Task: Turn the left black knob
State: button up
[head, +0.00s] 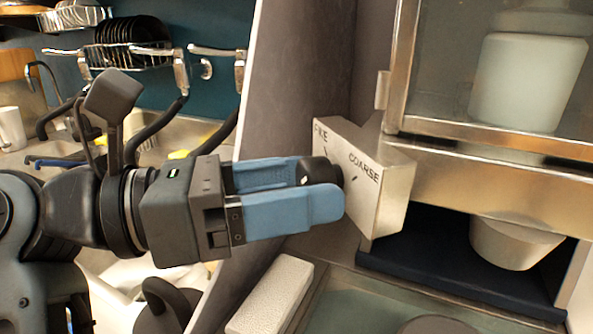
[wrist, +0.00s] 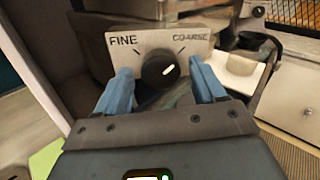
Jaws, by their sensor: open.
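The black knob (wrist: 160,71) sits on a pale metal plate (wrist: 192,42) marked FINE on the left and COARSE on the right. Its white mark points up and to the right in the wrist view. In the head view the knob (head: 320,171) shows between the blue fingers, on the side plate (head: 385,205) of the machine. My gripper (head: 325,186) is open, with one finger on each side of the knob. The wrist view also shows my gripper (wrist: 165,82) around it. I cannot tell whether either finger touches the knob.
The metal and glass machine (head: 490,175) fills the right side. A white block (head: 270,296) lies below my gripper. A dish rack (head: 130,58) and sink stand behind at left. A grey panel (head: 285,90) stands close behind my fingers.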

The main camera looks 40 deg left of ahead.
jog(key=shift+w+d, duration=0.15)
jog(key=shift+w, duration=0.05)
jog(key=c, duration=1)
